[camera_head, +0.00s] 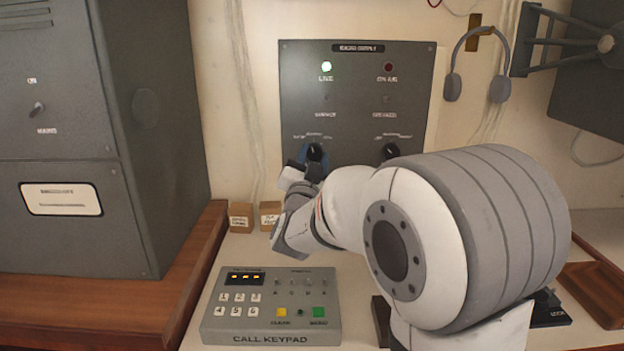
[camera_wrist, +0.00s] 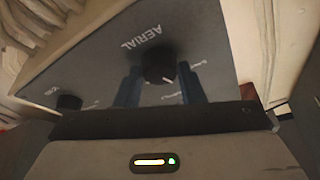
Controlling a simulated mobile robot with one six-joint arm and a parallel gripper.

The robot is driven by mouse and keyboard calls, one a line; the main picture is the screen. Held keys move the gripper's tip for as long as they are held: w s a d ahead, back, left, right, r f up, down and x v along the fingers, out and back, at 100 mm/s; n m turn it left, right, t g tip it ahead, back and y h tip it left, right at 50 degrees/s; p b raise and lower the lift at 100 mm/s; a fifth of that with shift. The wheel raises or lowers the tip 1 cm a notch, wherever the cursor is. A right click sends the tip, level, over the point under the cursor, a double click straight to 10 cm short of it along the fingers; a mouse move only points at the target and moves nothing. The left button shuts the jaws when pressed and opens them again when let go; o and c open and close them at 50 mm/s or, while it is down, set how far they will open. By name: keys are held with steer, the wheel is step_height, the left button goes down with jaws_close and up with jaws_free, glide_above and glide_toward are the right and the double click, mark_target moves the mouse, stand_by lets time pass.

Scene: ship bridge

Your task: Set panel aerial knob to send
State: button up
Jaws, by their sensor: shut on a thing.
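The aerial knob (camera_head: 315,151) is a round black knob at the lower left of the grey wall panel (camera_head: 355,95). In the wrist view the knob (camera_wrist: 158,64) sits under the upside-down word AERIAL. My gripper (camera_wrist: 159,84) has one blue finger on each side of the knob and is shut on it. In the head view my gripper (camera_head: 309,164) reaches the panel's lower left from below. White marks ring the knob in the wrist view; their words and the exact pointer setting are too small to read.
A second black knob (camera_head: 390,151) is to the right on the panel. A call keypad (camera_head: 270,306) lies on the desk below. A headset (camera_head: 478,62) hangs at the right; a grey cabinet (camera_head: 125,210) stands left.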

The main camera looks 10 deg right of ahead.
steer(key=m+g+h+b, duration=0.1)
steer(key=m+b, duration=0.1)
steer(key=m, duration=0.2)
steer(key=shift+a+f+b, duration=0.1)
steer(key=shift+b, duration=0.3)
steer(key=m+g+b, duration=0.1)
steer(key=m, duration=0.1)
steer(key=m+g+h, duration=0.1)
steer(key=m, duration=0.1)
steer(key=shift+r+b, duration=0.2)
steer(key=shift+b, duration=0.2)
steer(key=m+g, duration=0.1)
steer(key=m, duration=0.3)
steer(key=shift+r, duration=0.2)
steer(key=shift+m+g, duration=0.7)
steer(key=shift+m, duration=0.7)
steer(key=o, duration=1)
steer(key=shift+a, duration=0.1)
